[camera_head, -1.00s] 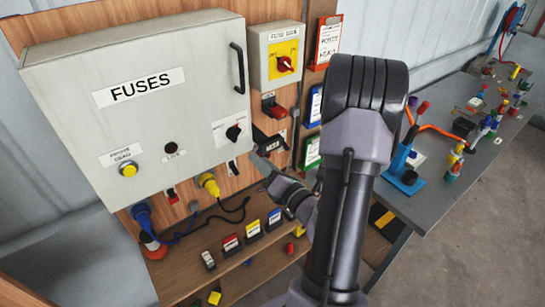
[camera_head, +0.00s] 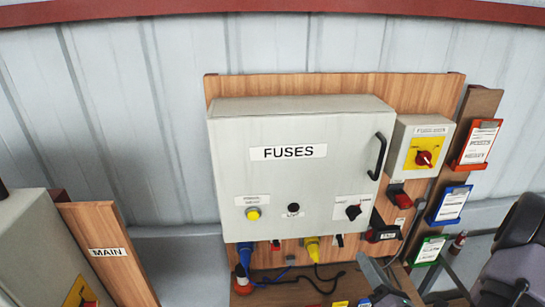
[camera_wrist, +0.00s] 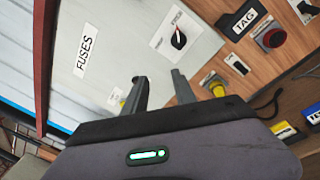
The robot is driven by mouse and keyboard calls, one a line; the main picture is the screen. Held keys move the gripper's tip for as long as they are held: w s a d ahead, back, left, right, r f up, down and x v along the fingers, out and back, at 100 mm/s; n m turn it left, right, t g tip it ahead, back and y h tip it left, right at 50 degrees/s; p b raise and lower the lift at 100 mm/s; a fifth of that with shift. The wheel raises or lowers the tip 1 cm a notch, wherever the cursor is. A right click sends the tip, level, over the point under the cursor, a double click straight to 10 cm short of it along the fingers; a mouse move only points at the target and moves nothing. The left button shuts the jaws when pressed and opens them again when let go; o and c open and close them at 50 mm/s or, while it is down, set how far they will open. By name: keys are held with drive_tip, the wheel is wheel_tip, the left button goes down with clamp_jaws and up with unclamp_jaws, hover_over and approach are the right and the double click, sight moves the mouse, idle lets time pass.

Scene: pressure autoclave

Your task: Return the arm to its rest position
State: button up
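My gripper (camera_wrist: 157,84) shows in the wrist view with its two dark fingers apart and nothing between them. It is in front of the lower part of the grey FUSES box (camera_wrist: 125,40). In the head view, part of my gripper (camera_head: 385,278) shows at the bottom edge, below and right of the FUSES box (camera_head: 310,180), partly cut off by the frame. My arm (camera_head: 515,250) is at the lower right, also cut off. The box door is closed. I cannot tell the exact gap between my fingers and the box.
A switch box with a red knob (camera_head: 424,157) is right of the FUSES box. Orange, blue and green card holders (camera_head: 476,144) hang further right. Blue (camera_head: 244,258) and yellow (camera_head: 312,248) plugs sit under the box. A MAIN panel (camera_head: 108,252) stands at the left.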

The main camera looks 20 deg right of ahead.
drive_tip(key=a+f+n+g+y+b, duration=0.3)
drive_tip(key=a+n+g+y+b, duration=1)
drive_tip(key=a+n, duration=1)
drive_tip(key=s+a+f+n+g+h+b, duration=0.35)
drive_tip(key=s+a+f+n+b, duration=0.35)
drive_tip(key=s+a+f+n, duration=0.25)
drive_tip(key=d+n+t+h+b, duration=0.1)
drive_tip(key=n+h+b, duration=0.1)
drive_tip(key=d+f+n+t+h+b, duration=0.1)
drive_tip(key=d+n+h+b, duration=0.1)
drive_tip(key=n, duration=0.1)
drive_tip(key=d+n+t+h+b, duration=0.1)
drive_tip(key=n+t+h+b, duration=0.1)
drive_tip(key=n+b, duration=0.1)
drive_tip(key=shift+w+d+f+n, duration=0.15)
drive_tip(key=shift+d+f+n, duration=0.1)
drive_tip(key=shift+d+f, duration=0.05)
